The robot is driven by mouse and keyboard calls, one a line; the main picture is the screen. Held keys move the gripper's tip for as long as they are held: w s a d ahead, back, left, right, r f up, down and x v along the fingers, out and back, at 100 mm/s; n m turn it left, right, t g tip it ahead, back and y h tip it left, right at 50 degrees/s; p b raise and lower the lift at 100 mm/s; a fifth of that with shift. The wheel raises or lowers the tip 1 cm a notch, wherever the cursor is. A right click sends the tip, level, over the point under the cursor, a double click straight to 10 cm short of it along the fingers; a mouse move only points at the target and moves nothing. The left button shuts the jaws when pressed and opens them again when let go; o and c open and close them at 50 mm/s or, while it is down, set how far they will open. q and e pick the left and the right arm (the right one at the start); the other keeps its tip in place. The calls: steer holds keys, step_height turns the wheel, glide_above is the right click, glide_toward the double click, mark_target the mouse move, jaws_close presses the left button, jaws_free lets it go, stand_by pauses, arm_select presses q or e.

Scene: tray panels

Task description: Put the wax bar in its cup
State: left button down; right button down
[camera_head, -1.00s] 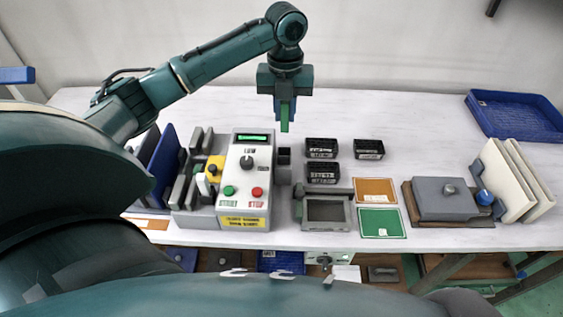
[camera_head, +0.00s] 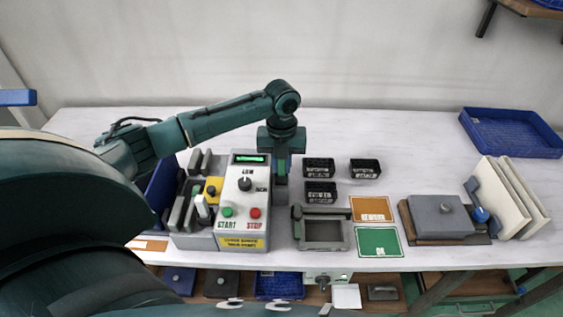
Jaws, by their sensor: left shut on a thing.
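My left gripper (camera_head: 281,172) points straight down just right of the grey control machine (camera_head: 244,199). It is shut on a green bar, the wax bar (camera_head: 282,163), of which only a thin strip shows between the fingers. Below the fingers is a small grey holder (camera_head: 282,195) at the machine's right side, which looks like the bar's cup. The fingers hide its top, so I cannot tell whether the bar is in it or above it. My right gripper is not in view.
Several small black bins (camera_head: 319,168) stand right of the gripper. A grey frame (camera_head: 322,232), an orange card (camera_head: 372,208) and a green card (camera_head: 379,242) lie nearer. A grey block (camera_head: 440,216) and a blue tray (camera_head: 510,132) are at the right. The back of the table is clear.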

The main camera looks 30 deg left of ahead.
arm_select(q)
steer(key=shift+f, duration=0.15)
steer(key=c, duration=1.3)
jaws_free()
steer(key=shift+c, duration=0.2)
step_height(320, 180, up, 11)
steer(key=shift+r+b, duration=0.1)
steer(key=shift+b, duration=0.55)
steer(key=shift+r, duration=0.6)
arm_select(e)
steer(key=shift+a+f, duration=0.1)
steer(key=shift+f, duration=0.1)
